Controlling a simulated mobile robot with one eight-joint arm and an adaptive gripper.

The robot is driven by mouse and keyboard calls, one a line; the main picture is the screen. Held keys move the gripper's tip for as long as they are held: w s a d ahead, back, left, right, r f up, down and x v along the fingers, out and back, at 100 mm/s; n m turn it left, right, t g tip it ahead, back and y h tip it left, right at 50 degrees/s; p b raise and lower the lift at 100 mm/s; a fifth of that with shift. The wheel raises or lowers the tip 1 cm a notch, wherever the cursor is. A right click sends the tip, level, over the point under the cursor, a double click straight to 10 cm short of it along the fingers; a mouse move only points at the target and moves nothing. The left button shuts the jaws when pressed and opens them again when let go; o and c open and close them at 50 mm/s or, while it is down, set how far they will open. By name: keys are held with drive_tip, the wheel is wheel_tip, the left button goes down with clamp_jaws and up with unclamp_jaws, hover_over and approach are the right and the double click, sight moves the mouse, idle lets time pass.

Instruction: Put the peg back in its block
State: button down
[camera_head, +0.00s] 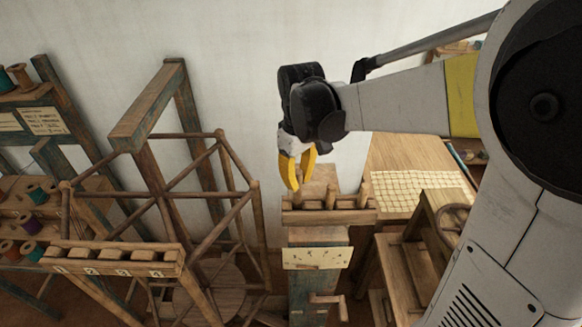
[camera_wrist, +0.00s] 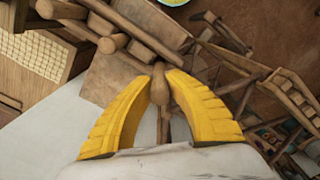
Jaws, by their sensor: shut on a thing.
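My gripper (camera_head: 295,182) points down with its yellow fingers at the left end of a wooden block (camera_head: 350,217) on a post. In the wrist view the fingers (camera_wrist: 160,82) are shut on a short, rounded wooden peg (camera_wrist: 159,92). The peg's far end meets the end of the block (camera_wrist: 152,38) in that picture. I cannot tell whether it sits in a hole or is just above. The fingers partly hide the held peg in the head view.
A wooden reel frame (camera_head: 215,235) stands left of the post. A numbered rack (camera_head: 110,262) is at the front left, with thread spools (camera_head: 32,222) behind it. A table with woven cloth (camera_head: 420,190) is at the right. A pale label (camera_head: 318,257) hangs under the block.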

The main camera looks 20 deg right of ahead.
sight(297, 192)
drive_tip(key=shift+f+b, duration=1.7)
drive_tip(key=shift+f, duration=0.6)
drive_tip(key=c, duration=0.9)
unclamp_jaws()
drive_tip(key=shift+r, duration=0.1)
drive_tip(key=shift+r+p, duration=2.35)
drive_tip(key=shift+r, duration=1.15)
drive_tip(key=shift+f, duration=0.1)
